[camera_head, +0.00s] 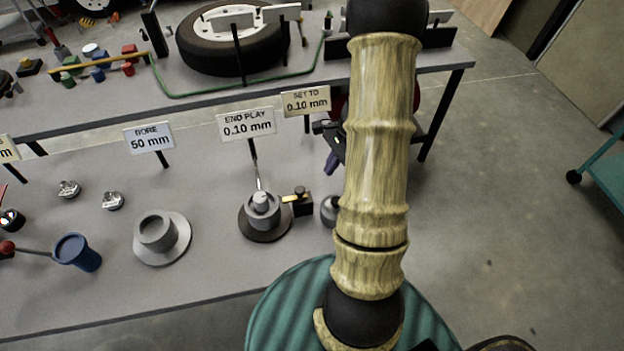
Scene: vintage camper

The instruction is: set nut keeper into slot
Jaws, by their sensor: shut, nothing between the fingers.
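My gripper (331,150) is partly hidden behind my arm, above the bench by the "SET TO 0.10 mm" sign. It looks shut and empty, with dark and bluish parts showing. Two small silvery notched pieces, one farther left (69,188) and one nearer (112,201), lie on the bench at left, well apart from my gripper. I cannot tell whether either is the nut keeper. A grey hub with a central post (263,208) stands on a dark round base below the "END PLAY 0.10 mm" sign. No slot can be made out.
A tyre (235,40) lies on the rear bench.

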